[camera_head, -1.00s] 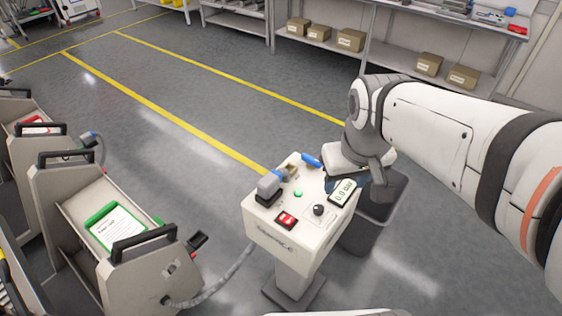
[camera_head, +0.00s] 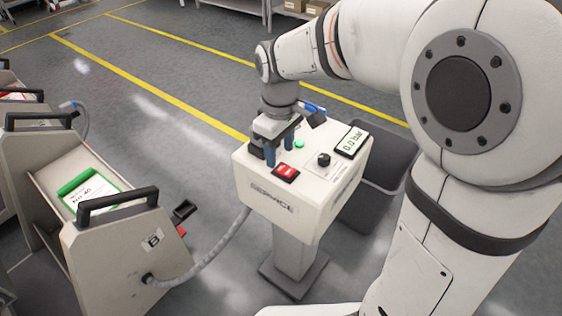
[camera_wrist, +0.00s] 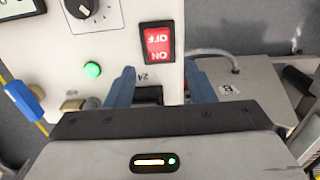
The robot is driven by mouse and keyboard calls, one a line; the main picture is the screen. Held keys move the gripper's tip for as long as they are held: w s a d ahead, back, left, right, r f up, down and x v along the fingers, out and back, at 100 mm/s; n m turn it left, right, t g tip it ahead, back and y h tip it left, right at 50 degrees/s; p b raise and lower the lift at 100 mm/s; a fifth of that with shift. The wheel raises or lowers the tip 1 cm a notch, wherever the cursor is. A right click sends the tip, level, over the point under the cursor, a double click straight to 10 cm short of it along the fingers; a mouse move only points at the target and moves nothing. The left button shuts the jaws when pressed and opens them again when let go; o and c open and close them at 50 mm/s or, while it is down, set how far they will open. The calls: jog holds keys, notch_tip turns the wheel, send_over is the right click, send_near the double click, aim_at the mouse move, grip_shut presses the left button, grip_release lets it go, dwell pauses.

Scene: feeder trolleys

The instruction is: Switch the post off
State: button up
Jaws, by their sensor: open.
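The white service post (camera_head: 300,205) stands upright right of the trolleys. On its top is a red rocker switch (camera_head: 286,173), marked OFF and ON, which shows upside down in the wrist view (camera_wrist: 158,45). A small green light (camera_head: 299,144) looks lit, also in the wrist view (camera_wrist: 92,70). A black knob (camera_head: 323,159) and a display (camera_head: 352,142) reading 0.0 bar lie to the right. My gripper (camera_head: 279,158) points down over the post's top, open, its blue fingers just behind the switch. I cannot tell whether they touch the panel. The gripper hides the panel's left rear.
A grey hose (camera_head: 215,258) runs from trolley B (camera_head: 120,245) to the post. A dark bin (camera_head: 380,180) stands behind the post on the right. Yellow lines (camera_head: 150,85) cross the open floor behind. Shelves with boxes (camera_head: 300,5) stand at the back.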

aim_at(280, 168)
jog(key=shift+f+b, duration=0.35)
jog(key=shift+f, duration=1.65)
jog(key=shift+c, duration=0.6)
jog(key=c, duration=0.9)
jog(key=t+y+b, duration=0.1)
jog(key=b, duration=0.1)
jog(key=y+b, duration=0.1)
jog(key=b, duration=0.1)
jog(key=shift+s+d+f+t, duration=0.2)
jog(key=shift+d+t, duration=0.15)
jog(key=shift+t, duration=0.05)
jog(key=shift+s+d+r+t+y+b, duration=0.2)
jog(key=shift+t+y+b, duration=0.4)
jog(key=shift+b, duration=0.65)
jog(key=shift+o, duration=0.3)
jog(key=shift+a+r, duration=0.15)
jog(key=shift+r, duration=0.05)
jog(key=shift+c, duration=0.2)
